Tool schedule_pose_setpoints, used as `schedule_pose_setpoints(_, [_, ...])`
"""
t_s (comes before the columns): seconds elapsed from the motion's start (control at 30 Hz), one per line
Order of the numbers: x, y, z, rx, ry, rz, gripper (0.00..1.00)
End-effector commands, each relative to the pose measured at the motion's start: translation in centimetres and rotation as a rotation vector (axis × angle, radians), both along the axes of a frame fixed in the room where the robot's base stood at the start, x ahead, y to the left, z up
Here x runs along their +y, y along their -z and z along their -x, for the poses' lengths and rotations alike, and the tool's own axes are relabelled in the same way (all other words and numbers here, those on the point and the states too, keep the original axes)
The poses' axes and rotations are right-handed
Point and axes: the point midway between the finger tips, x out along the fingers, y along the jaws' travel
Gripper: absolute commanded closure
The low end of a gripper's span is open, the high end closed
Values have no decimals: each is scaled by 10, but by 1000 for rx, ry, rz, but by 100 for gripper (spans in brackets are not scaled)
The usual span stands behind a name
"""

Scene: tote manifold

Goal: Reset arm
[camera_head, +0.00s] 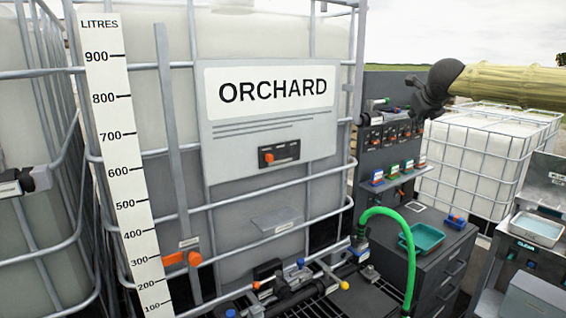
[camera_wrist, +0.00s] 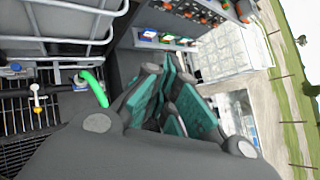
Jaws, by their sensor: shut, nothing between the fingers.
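My gripper (camera_wrist: 168,98) shows in the wrist view as dark linked fingers with teal parts, in front of the dark cabinet area. It is shut, and nothing shows between the fingers. In the head view my arm (camera_head: 510,82) comes in from the upper right in a yellowish sleeve. Its dark end is raised in front of the black panel, and the fingers cannot be made out there.
A large caged tank labelled ORCHARD (camera_head: 270,155) fills the left and middle. A green hose (camera_head: 411,255) arches from its outlet. A teal tray (camera_head: 422,237) rests on a dark drawer cabinet (camera_head: 445,275). Another caged white tank (camera_head: 475,165) stands behind at right.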

Motion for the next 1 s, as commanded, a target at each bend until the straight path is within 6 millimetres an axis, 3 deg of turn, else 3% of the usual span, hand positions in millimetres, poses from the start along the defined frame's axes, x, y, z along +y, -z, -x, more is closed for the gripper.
schedule_pose_setpoints(0.03, [16,37,-6,32,-28,62,100])
schedule_pose_setpoints(0.1, [32,76,-11,65,-69,146,100])
schedule_pose_setpoints(0.3, [69,185,-8,155,-195,372,100])
schedule_pose_setpoints(0.53, [112,309,12,252,-379,615,100])
schedule_pose_setpoints(0.77, [146,432,53,342,-593,836,100])
schedule_pose_setpoints(1.0, [173,552,118,424,-854,1034,100])
